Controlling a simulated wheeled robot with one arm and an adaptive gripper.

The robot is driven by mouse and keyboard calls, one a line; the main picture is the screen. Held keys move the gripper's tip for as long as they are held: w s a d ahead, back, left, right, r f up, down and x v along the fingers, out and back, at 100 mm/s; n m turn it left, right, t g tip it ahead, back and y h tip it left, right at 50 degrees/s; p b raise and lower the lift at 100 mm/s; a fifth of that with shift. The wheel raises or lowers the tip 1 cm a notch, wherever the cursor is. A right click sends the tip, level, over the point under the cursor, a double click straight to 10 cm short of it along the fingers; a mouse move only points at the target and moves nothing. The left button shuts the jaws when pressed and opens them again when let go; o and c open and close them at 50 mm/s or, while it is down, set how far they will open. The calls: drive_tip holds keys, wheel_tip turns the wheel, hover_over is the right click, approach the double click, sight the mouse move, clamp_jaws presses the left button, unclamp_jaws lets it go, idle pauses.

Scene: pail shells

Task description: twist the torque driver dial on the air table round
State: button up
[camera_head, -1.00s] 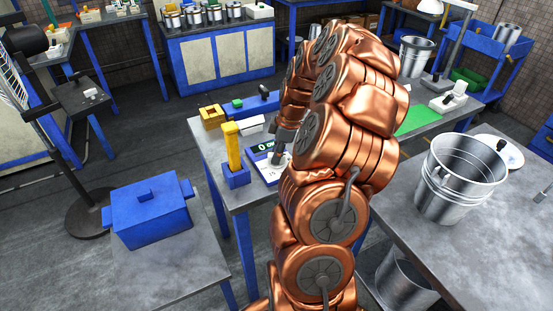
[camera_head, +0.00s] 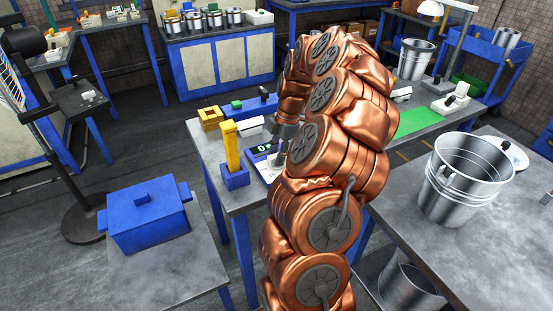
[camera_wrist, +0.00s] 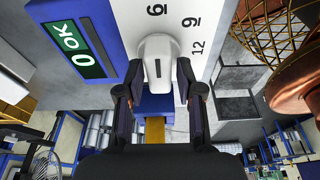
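The torque driver dial (camera_wrist: 159,60) is a white knob with a dark line on it, in the upper middle of the wrist view. It sits on a white panel (camera_wrist: 193,45) printed 6, 9 and 12, beside a green display (camera_wrist: 78,48) reading "0 OK". My gripper (camera_wrist: 160,72) has one dark finger on each side of the dial, with narrow gaps seeming to show; contact is unclear. In the head view the blue-edged device (camera_head: 262,149) stands on a grey, blue-legged table (camera_head: 243,196). My arm hides the dial and most of my gripper there.
A yellow post in a blue base (camera_head: 232,155) stands just left of the device. A yellow block (camera_head: 210,118) and a blue unit (camera_head: 262,106) are behind. A metal pail (camera_head: 462,185) stands on the right bench. A blue lidded box (camera_head: 148,218) is at the left.

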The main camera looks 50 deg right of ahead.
drive_tip(key=o, duration=0.5)
drive_tip(key=shift+w+a+r+p+v, duration=0.15)
drive_tip(key=shift+a+v, duration=0.1)
drive_tip(key=shift+v, duration=0.9)
drive_tip(key=shift+w+a+p+v, duration=0.1)
drive_tip(key=shift+a+v, duration=0.15)
drive_tip(key=shift+v, duration=0.9)
drive_tip(key=shift+w+a+r+p+v, duration=0.15)
drive_tip(key=shift+a+v, duration=0.1)
drive_tip(key=shift+v, duration=0.9)
drive_tip(key=shift+f, duration=0.1)
